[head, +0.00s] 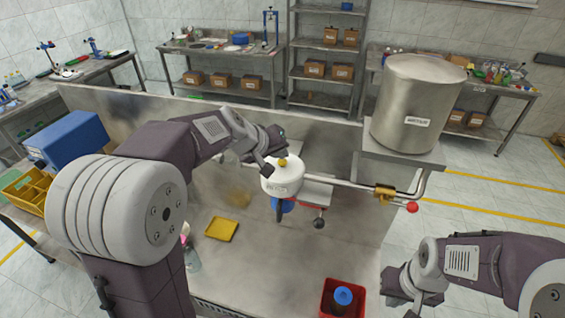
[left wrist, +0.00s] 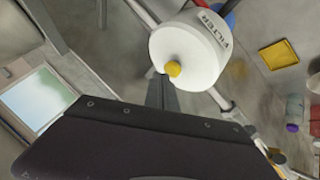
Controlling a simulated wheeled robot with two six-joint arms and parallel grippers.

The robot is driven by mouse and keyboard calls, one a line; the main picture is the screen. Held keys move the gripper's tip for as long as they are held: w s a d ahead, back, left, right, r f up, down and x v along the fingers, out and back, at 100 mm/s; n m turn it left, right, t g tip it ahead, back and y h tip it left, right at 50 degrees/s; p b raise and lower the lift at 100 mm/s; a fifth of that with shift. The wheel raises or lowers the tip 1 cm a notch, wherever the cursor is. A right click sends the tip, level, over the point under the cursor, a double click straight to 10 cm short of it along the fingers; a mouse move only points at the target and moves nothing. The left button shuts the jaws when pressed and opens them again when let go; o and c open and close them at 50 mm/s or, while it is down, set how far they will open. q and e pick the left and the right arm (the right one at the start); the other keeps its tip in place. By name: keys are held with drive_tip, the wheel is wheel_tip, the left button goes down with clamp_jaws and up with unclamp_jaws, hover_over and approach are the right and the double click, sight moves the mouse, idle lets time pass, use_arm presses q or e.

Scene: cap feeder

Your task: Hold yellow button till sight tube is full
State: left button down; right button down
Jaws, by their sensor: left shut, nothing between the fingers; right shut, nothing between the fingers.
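The yellow button (head: 282,161) sits on top of a white round housing (head: 281,181), which is labelled FILTER in the left wrist view. The button also shows there (left wrist: 173,69) on the white lid (left wrist: 190,53). My left gripper (head: 264,161) is shut and empty, just left of the button in the head view. Its dark fingers (left wrist: 161,88) end close beside the button in the left wrist view; whether they touch it I cannot tell. My right gripper (head: 396,286) is shut and empty at the lower right, far from the button. I cannot make out the sight tube.
A steel tank (head: 415,103) stands behind right, with a pipe (head: 345,184) and brass valve (head: 385,193) running to the housing. A yellow tray (head: 221,229) and a red bin (head: 330,308) holding a blue-capped bottle are on the steel bench.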

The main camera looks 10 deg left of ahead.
sight(280, 162)
use_arm(q)
drive_tip(key=shift+f+b, duration=0.5)
drive_tip(key=shift+b, duration=0.05)
idle(0.6)
drive_tip(key=shift+r, duration=0.15)
idle(1.0)
drive_tip(key=shift+r+p, duration=0.75)
drive_tip(key=shift+r, duration=0.05)
wheel_tip(280, 162, up, 5)
drive_tip(key=p, duration=0.4)
drive_tip(key=shift+r, duration=0.1)
